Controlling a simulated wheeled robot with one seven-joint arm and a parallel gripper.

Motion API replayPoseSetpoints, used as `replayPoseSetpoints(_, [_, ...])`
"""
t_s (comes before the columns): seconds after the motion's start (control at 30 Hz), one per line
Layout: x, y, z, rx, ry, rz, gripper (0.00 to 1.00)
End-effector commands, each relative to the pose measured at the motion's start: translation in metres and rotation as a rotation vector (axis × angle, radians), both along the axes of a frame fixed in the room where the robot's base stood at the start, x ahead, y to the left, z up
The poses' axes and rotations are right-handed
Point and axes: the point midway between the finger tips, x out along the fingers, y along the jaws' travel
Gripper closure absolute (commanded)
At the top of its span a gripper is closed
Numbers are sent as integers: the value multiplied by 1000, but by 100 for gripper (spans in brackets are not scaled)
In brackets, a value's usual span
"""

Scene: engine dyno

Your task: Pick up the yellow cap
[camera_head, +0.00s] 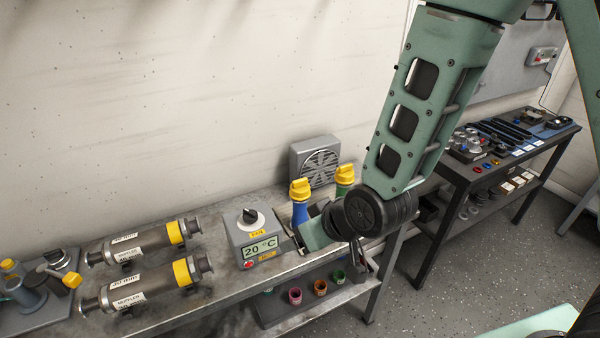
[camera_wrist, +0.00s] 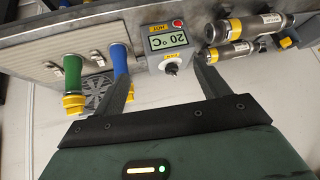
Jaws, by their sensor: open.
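A yellow cap (camera_head: 300,189) tops a blue upright cylinder (camera_head: 300,213) on the bench. A second yellow cap (camera_head: 345,173) tops a green cylinder behind and to its right, partly hidden by my arm. In the wrist view the blue cylinder (camera_wrist: 119,58) and green cylinder (camera_wrist: 72,70) appear inverted, with the green one's cap (camera_wrist: 74,102) at their lower end. My gripper (camera_wrist: 164,68) is open and empty. Its left finger overlaps the blue cylinder's cap in that view; whether they touch I cannot tell. The fingers are mostly hidden in the head view.
A grey control box (camera_head: 256,236) reading 20 °C, with a black knob, stands left of the blue cylinder. Two mufflers (camera_head: 150,291) with yellow bands lie further left. A fan unit (camera_head: 316,162) stands behind. Small coloured cups (camera_head: 320,286) sit on the shelf below.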

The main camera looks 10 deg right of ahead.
Motion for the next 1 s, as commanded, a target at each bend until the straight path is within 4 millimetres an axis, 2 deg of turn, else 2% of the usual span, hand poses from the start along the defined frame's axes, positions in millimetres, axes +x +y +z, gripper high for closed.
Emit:
replayPoseSetpoints(0.1, [25, -14, 6, 37, -115, -69, 25])
replayPoseSetpoints(0.2, [41, -28, 9, 61, -228, -119, 25])
replayPoseSetpoints(0.33, [54, -48, 14, 78, -362, -171, 25])
replayPoseSetpoints(0.5, [59, -65, 21, 86, -481, -208, 25])
replayPoseSetpoints(0.67, [61, -70, 21, 91, -525, -218, 25])
replayPoseSetpoints(1.0, [76, -67, 11, 91, -530, -220, 25])
